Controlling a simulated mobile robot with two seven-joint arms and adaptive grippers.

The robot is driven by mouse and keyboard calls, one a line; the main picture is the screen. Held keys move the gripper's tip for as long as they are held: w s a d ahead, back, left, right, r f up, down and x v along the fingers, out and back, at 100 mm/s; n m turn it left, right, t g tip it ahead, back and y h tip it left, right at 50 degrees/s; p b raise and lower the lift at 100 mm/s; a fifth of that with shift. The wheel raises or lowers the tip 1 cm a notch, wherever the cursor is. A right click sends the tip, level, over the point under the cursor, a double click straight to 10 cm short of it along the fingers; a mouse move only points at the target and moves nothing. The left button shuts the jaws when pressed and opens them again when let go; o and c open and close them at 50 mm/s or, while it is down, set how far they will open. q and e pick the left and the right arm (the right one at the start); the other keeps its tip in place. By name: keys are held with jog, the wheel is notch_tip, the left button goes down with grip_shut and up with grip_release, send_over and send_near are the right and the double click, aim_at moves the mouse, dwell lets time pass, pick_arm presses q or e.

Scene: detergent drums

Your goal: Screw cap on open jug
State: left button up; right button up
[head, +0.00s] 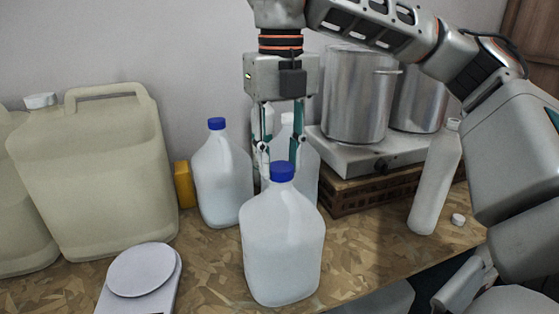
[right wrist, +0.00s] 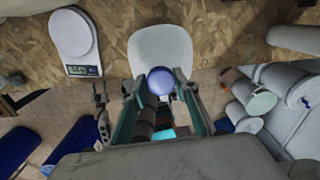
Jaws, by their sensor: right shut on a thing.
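The blue cap (head: 283,172) sits at the top of the front translucent jug (head: 282,250), which stands upright on the patterned worktop. My right gripper (head: 282,158) points straight down over this jug, its two fingers at either side of the cap, shut on it. In the right wrist view the cap (right wrist: 160,82) shows between the fingertips, with the jug (right wrist: 158,45) beneath. The cap looks level and in line with the neck; its threads and the neck rim are hidden, so I cannot tell how tightly it sits. My left gripper is not seen in the head view.
A second blue-capped jug (head: 222,178) and another jug (head: 308,165) stand close behind. Large beige canisters (head: 90,180) and a white scale (head: 140,275) are at left. Pots (head: 358,95) stand on a stove at right, near an uncapped bottle (head: 436,180) and a loose white cap (head: 458,220).

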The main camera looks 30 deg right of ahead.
jog(key=shift+f+m, duration=0.2)
jog(key=shift+m, duration=0.9)
jog(key=shift+s+m, duration=0.1)
jog(key=shift+m, duration=0.2)
jog(key=m+b, duration=0.1)
jog(key=m, duration=0.2)
jog(key=shift+d+f+b, duration=0.1)
jog(key=shift+b, duration=0.2)
jog(key=o, duration=0.8)
jog(key=shift+m, duration=0.6)
jog(key=o, duration=0.8)
jog(key=shift+r, duration=0.2)
jog(key=shift+o, duration=0.2)
jog(key=shift+r, duration=0.1)
